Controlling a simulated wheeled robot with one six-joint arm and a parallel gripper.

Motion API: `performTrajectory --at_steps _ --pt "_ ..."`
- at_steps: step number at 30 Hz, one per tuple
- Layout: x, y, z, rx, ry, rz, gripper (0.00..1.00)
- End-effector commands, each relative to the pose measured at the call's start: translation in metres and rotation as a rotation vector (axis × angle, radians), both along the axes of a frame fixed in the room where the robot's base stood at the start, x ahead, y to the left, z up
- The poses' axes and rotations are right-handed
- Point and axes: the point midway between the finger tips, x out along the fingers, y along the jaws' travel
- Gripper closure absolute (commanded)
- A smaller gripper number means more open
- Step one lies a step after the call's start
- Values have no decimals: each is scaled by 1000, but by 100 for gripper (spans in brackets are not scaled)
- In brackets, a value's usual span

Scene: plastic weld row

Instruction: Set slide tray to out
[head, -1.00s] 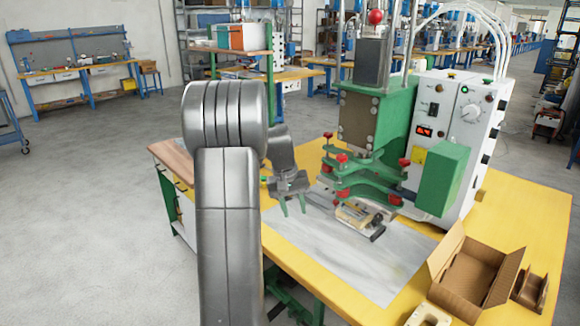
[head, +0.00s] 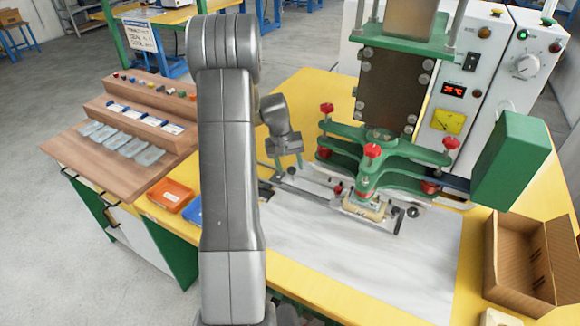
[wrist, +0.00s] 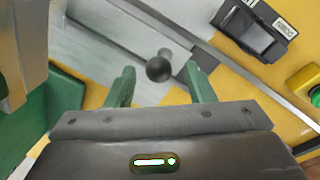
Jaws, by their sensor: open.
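The slide tray (head: 383,223) sits low under the green press head, carrying a cream block (head: 365,208). A dark round knob (head: 412,211) shows at its right end. My gripper (head: 287,168) is left of the tray, over the left part of a metal rail (head: 310,195), fingers downward. In the wrist view, my gripper (wrist: 160,70) is open with two green fingers apart. A black ball knob (wrist: 159,67) appears between the fingertips; I cannot tell if they touch it. Nothing is held. My arm hides part of the bench.
The green press (head: 385,145) with red knobs stands over the tray, beside a white control box (head: 480,90). A cardboard box (head: 520,270) is at right. Orange (head: 170,194) and blue (head: 194,212) bins are at left. The light sheet (head: 330,260) in front is mostly clear.

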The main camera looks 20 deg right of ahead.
Motion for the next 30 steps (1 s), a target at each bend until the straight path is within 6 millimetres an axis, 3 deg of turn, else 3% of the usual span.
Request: performTrajectory --at_steps 12,13,20,30 --pt "-1 -2 -10 0 -1 0 51" --pt "-1 -2 -10 0 -1 0 53" --pt "-1 -2 -10 0 -1 0 98" --pt "2 0 -10 0 -2 1 100"
